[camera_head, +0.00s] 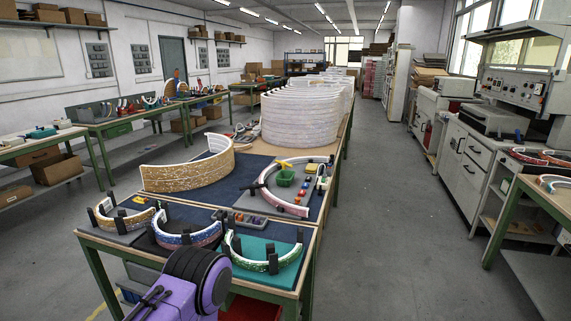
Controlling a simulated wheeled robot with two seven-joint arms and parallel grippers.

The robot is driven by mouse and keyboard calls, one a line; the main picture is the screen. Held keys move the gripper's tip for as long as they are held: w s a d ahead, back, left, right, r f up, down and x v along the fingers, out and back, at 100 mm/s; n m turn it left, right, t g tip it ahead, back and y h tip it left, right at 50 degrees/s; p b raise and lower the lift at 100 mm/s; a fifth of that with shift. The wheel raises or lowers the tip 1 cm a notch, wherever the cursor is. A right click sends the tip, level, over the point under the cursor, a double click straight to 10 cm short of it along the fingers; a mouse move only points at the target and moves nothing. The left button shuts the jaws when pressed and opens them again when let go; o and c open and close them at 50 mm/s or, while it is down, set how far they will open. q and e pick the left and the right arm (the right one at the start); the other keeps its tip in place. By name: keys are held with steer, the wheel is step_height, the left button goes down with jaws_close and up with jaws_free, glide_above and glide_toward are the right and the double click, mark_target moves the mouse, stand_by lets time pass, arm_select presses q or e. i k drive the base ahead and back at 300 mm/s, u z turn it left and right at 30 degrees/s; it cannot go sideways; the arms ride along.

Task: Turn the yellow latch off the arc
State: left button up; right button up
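A small yellow piece (283,165), which may be the latch, shows by a green tub (286,179) inside a large white-and-pink arc (268,199) on the bench. Another small yellow piece (140,199) lies by the gold glitter arc (124,219) at the front left. A blue-and-red arc (188,238) and a green-and-white arc (264,264) stand beside it between dark posts. The pieces are too small to tell which is the latch or how it is turned. A purple arm link of mine with a dark round joint shows at the bottom. Neither gripper is in view.
A tall gold glitter arc (187,176) stands on the blue mat, with stacked white rings (299,120) behind it. A small parts tray (248,222) lies between the front arcs and the large arc. The grey floor (405,245) right of the bench is clear.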

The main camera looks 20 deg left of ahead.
mark_target(284, 163)
steer(key=z, duration=0.55)
steer(key=k, duration=0.65)
steer(key=z, duration=0.65)
steer(key=i, duration=2.2)
steer(key=u, duration=0.35)
steer(key=i, duration=1.7)
steer(key=u, duration=1.85)
steer(key=i, duration=1.05)
steer(key=u, duration=0.95)
